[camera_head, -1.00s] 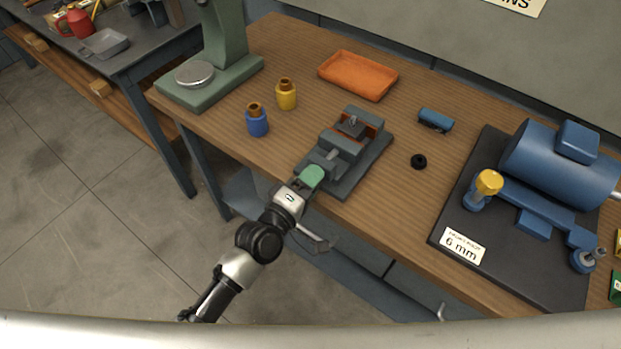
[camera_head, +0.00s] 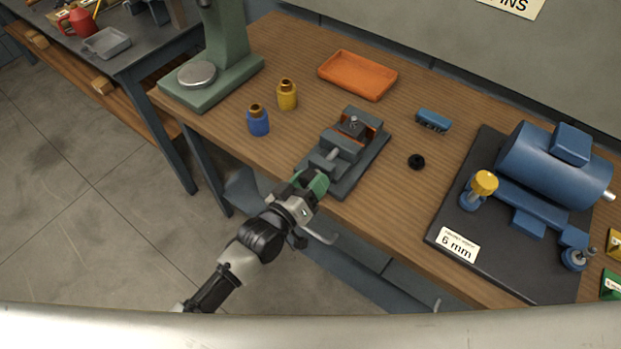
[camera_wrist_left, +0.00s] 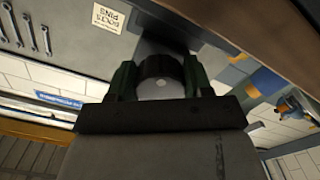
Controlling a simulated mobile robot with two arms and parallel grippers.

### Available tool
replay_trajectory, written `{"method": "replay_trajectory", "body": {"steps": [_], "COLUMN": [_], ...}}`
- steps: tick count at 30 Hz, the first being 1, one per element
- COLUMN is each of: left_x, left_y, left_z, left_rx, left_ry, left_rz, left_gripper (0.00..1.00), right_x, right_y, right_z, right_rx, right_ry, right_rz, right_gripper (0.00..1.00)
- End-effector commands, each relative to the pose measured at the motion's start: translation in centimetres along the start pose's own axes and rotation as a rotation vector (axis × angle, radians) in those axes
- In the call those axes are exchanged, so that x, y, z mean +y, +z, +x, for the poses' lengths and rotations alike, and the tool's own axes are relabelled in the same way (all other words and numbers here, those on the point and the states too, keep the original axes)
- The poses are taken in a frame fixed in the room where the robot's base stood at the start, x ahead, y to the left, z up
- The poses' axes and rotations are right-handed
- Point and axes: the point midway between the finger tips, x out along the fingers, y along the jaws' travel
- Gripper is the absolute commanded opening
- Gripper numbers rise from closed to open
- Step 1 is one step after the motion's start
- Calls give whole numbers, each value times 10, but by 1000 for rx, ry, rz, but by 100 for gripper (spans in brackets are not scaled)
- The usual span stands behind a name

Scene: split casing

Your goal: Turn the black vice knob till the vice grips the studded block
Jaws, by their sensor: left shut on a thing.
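The grey vice (camera_head: 362,165) lies on the wooden bench with orange-faced jaws. A small grey block with an upright stud (camera_head: 353,124) sits between the jaws; I take it as the studded block. I cannot tell whether both jaws touch it. My left gripper (camera_head: 312,181), with green fingers, is at the near end of the vice screw. In the left wrist view the black knob (camera_wrist_left: 161,72) sits between the two green fingers, which are shut on it. The gripper hides the knob in the head view. My right gripper is not in view.
A blue (camera_head: 258,121) and a yellow bottle (camera_head: 287,95) stand left of the vice. An orange tray (camera_head: 357,75) lies behind it. A blue part (camera_head: 433,120) and a black ring (camera_head: 416,161) lie to its right. A blue motor machine (camera_head: 550,165) fills the bench's right.

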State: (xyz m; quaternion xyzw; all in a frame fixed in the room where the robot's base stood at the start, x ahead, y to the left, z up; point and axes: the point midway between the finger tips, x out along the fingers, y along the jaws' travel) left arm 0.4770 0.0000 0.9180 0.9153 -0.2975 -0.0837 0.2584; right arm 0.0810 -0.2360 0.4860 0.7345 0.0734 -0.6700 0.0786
Motion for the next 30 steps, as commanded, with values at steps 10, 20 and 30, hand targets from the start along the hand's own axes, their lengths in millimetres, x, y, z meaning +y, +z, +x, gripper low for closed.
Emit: {"method": "replay_trajectory", "body": {"steps": [10, 20, 30], "left_x": [-1, -1, -1], "left_y": [2, 2, 1], "left_z": [0, 0, 0], "left_rx": [-4, -4, -3], "left_ry": [-2, -2, -1], "left_rz": [100, 108, 107], "left_gripper": [27, 27, 76], "right_x": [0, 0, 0], "right_y": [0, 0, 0], "right_z": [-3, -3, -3], "right_rx": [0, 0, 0], "right_ry": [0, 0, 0], "right_rz": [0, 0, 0], "right_gripper": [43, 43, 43]}}
